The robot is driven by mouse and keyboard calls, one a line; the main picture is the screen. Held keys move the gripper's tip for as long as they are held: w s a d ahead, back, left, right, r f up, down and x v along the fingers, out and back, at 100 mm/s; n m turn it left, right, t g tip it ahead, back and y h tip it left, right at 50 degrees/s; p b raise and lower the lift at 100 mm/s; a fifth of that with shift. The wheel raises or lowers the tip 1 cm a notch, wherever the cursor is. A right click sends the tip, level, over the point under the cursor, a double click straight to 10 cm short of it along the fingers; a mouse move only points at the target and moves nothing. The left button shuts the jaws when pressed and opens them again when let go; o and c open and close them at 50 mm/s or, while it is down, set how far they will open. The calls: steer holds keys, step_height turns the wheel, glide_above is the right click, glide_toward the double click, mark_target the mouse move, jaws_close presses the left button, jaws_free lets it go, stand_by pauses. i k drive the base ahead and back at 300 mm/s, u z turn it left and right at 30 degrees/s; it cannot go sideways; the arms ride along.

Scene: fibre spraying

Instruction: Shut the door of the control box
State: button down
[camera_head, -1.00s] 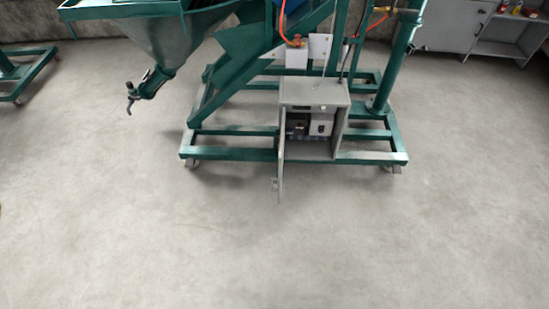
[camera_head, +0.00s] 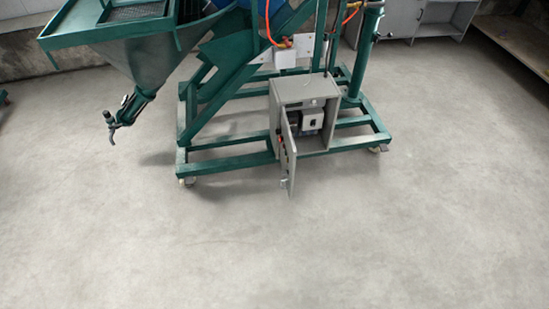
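The grey control box (camera_head: 307,92) sits on the green wheeled frame of the spraying machine, in the upper middle of the head view. Its door (camera_head: 288,158) stands open, swung outward toward me from the left edge of the box. A small latch or handle shows low on the door's free edge. Inside the open box are pale and dark electrical parts (camera_head: 312,119). My gripper is not in view.
The green frame (camera_head: 235,163) stands on castors around the box. A hopper with a spout (camera_head: 128,108) hangs at the left. Grey cabinets (camera_head: 400,18) and a wooden-topped bench (camera_head: 520,40) stand at the back right. The concrete floor in front is clear.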

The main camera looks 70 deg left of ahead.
mark_target(287, 140)
steer(key=z, duration=0.15)
steer(key=k, duration=0.6)
steer(key=u, duration=1.95)
steer(key=i, duration=1)
steer(key=u, duration=0.25)
